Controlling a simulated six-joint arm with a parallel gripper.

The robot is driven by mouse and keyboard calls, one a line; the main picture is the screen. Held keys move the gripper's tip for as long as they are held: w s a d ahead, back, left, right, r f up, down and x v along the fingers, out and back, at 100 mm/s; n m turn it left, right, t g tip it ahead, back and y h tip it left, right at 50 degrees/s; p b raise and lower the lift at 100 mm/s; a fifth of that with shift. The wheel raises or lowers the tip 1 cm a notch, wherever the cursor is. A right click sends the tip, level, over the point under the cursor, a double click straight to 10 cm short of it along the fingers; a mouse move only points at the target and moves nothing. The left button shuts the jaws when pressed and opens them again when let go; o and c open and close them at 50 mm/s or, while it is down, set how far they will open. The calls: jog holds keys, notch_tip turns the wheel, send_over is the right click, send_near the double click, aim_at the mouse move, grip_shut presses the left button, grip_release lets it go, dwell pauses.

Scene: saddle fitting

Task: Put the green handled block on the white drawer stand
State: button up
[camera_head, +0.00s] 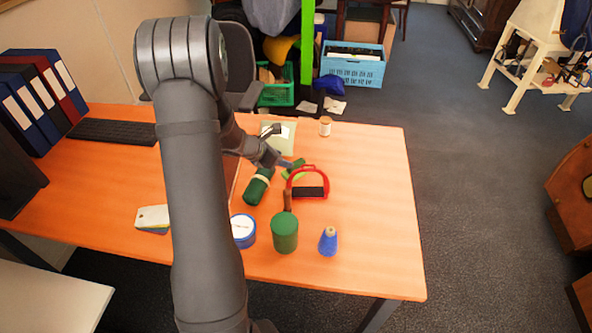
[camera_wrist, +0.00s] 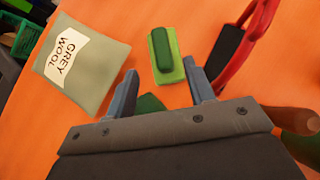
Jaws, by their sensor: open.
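The green handled block (camera_wrist: 172,75), light green with a dark green raised handle, lies on the orange table just beyond my fingertips in the wrist view. In the head view a small part of it (camera_head: 293,169) shows beside the red stirrup. My gripper (camera_wrist: 163,88) is open, with nothing between its fingertips; a dark green thing shows lower down between the fingers. In the head view my gripper (camera_head: 284,162) is close to the block, from its upper left.
The red stirrup (camera_head: 325,185) stands close right of the block. A dark green roll (camera_head: 257,187) lies left. The grey wool packet (camera_head: 271,146) is behind. A green cylinder (camera_head: 285,234), blue cone (camera_head: 328,243) and blue-white tin (camera_head: 243,231) stand in front.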

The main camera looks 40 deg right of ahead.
aim_at(295, 163)
jog(key=x, duration=0.8)
jog(key=shift+s+d, duration=0.1)
jog(key=shift+d, duration=0.05)
grip_shut()
